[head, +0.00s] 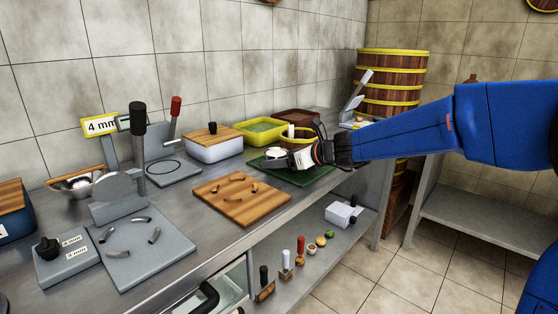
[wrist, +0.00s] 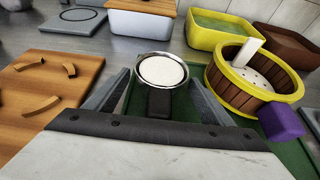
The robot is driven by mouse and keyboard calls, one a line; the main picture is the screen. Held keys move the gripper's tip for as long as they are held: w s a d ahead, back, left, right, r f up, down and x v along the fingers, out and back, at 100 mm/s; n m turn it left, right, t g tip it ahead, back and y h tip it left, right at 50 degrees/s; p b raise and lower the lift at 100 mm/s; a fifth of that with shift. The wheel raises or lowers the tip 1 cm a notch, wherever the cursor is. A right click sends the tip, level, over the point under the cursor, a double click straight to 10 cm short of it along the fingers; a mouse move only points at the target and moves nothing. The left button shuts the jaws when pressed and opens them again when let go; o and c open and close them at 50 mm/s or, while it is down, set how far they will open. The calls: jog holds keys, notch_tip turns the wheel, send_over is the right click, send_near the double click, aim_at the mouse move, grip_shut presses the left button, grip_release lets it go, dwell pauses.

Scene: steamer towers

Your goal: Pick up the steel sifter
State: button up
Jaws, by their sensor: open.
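The steel sifter (wrist: 162,72) is a small round bowl with a steel rim, white inside, and a short dark handle pointing toward me. It lies over the green mat (wrist: 128,112) and also shows in the head view (head: 276,152), partly hidden by my gripper. My gripper (wrist: 158,92) is open, with one finger on each side of the dark handle. The bowl is just beyond the fingertips. I cannot tell whether either finger touches the handle. In the head view my gripper (head: 294,158) reaches in from the right, low over the mat.
A yellow-rimmed wooden tub (wrist: 240,95) with a purple block (wrist: 281,122) stands close right of my gripper. A wooden board (wrist: 40,100) with curved pieces lies left. A white box (wrist: 142,20) and yellow tray (wrist: 218,30) stand behind. Tall wooden steamers (head: 392,80) stand at the counter's far end.

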aim_at(280, 153)
jog(key=shift+w+a+f, duration=0.1)
jog(key=shift+w+a, duration=0.1)
jog(key=shift+a, duration=0.05)
jog(key=c, duration=1.3)
notch_tip(280, 153, up, 10)
jog(key=shift+r, duration=0.1)
jog(key=o, duration=0.6)
jog(key=shift+c, duration=0.2)
jog(key=c, duration=1)
jog(key=o, duration=0.8)
jog(key=c, duration=0.6)
